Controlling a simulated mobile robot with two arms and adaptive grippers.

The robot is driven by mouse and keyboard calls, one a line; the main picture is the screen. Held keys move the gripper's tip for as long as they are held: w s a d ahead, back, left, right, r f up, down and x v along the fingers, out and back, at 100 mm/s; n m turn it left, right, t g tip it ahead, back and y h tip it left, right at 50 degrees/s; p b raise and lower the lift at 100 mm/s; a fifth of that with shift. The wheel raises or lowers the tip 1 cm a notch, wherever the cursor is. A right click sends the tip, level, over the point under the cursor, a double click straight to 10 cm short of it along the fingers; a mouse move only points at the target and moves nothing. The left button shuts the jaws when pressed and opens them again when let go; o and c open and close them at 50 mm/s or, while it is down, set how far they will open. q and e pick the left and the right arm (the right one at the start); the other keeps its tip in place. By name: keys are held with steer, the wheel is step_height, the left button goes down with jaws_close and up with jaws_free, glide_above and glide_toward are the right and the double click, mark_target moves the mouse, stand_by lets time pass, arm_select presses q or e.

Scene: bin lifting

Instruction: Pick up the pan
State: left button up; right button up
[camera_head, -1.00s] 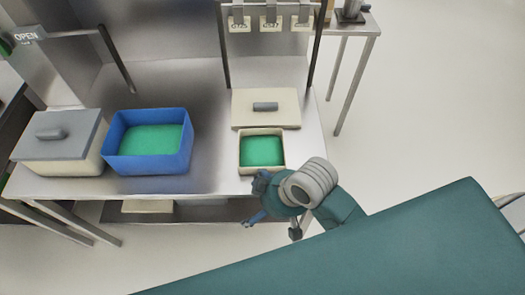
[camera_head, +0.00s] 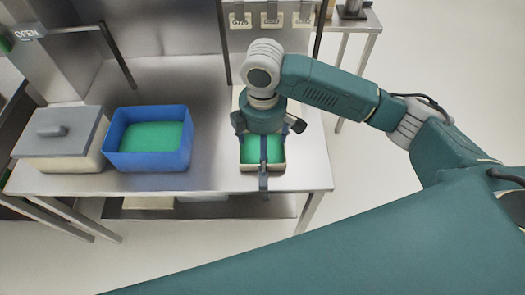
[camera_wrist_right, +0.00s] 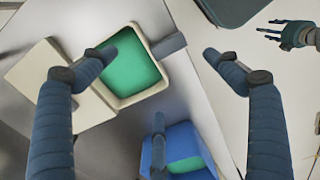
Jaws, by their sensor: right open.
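The likely pan is a small cream container (camera_head: 246,167) with green contents, near the right front of the steel counter; no other pan shows. It also shows in the right wrist view (camera_wrist_right: 152,101), upper left. My right gripper (camera_head: 263,160) is over it in the head view, partly covering it. In the wrist view the fingers of that gripper (camera_wrist_right: 158,70) are spread wide with nothing between them. Whether a finger touches the rim cannot be told. A teal hand with dark fingers, apparently my left gripper (camera_wrist_right: 286,33), shows small at the wrist view's upper right.
A blue bin (camera_head: 187,160) with green contents stands left of the cream container. A cream box with a grey lid (camera_head: 75,145) is at the far left. A cream lid (camera_wrist_right: 58,85) lies beside the container, mostly hidden by my arm in the head view. Counter between the bins is clear.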

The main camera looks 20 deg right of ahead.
step_height(320, 180, down, 5)
steer(key=shift+f+p, duration=0.1)
steer(key=shift+p, duration=0.25)
steer(key=f, duration=0.1)
steer(key=f+p, duration=0.1)
steer(key=f, duration=0.2)
steer(key=shift+s+p, duration=0.25)
steer(key=shift+p, duration=0.1)
steer(key=shift+f, duration=0.7)
steer(key=shift+w, duration=0.1)
steer(key=c, duration=0.9)
